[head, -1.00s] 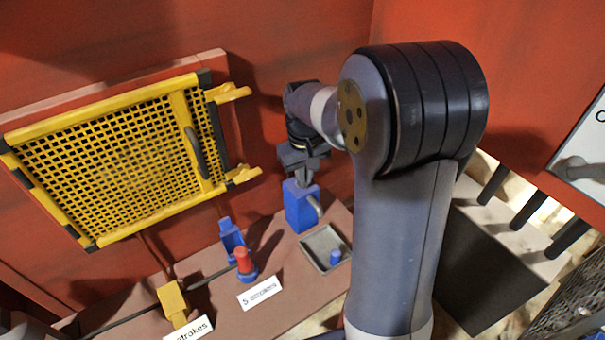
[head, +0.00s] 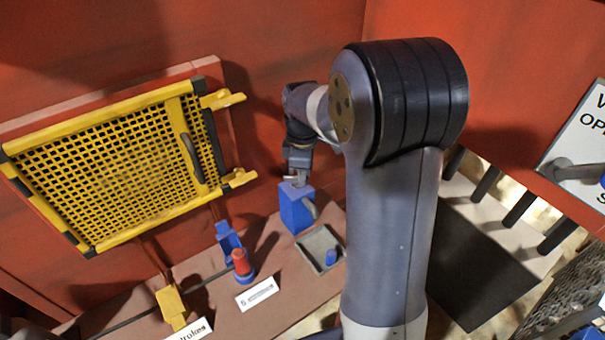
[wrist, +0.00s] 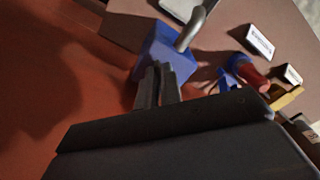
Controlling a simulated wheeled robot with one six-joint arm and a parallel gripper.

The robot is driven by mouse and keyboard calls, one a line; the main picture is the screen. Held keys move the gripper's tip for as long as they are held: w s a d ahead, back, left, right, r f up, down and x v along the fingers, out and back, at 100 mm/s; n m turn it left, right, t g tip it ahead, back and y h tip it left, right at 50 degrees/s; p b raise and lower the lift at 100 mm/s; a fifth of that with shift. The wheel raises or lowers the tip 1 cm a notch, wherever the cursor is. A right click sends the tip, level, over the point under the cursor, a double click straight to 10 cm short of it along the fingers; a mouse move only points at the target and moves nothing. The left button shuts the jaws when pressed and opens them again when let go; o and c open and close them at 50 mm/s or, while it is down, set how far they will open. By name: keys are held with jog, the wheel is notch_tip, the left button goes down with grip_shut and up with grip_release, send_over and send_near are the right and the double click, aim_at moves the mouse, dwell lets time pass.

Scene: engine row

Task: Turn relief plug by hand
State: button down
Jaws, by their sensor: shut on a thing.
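A blue block (head: 297,215) with a grey bent spout (head: 314,209) stands on the bench near the red wall. My gripper (head: 297,181) points down at the top of this block, with its fingers close together. The wrist view also shows my gripper (wrist: 158,72) with both fingers at the top of the blue block (wrist: 163,48). It is shut on a small part there, which I take to be the relief plug; the fingers mostly hide it, so its shape and angle cannot be told.
A red-topped plug (head: 241,262), a blue bracket (head: 227,236) and a yellow block (head: 172,304) stand to the left. A yellow mesh guard (head: 110,170) hangs open on the wall.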

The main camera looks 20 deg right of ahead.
jog(key=n, duration=0.4)
jog(key=shift+w+f, duration=0.15)
jog(key=shift+f, duration=0.2)
jog(key=shift+w+n, duration=0.2)
jog(key=shift+n, duration=1.9)
jog(key=c, duration=1.7)
grip_release()
jog(key=shift+o, duration=0.6)
jog(key=shift+w+r, duration=0.15)
notch_tip(320, 180, up, 11)
jog(key=shift+r, duration=0.2)
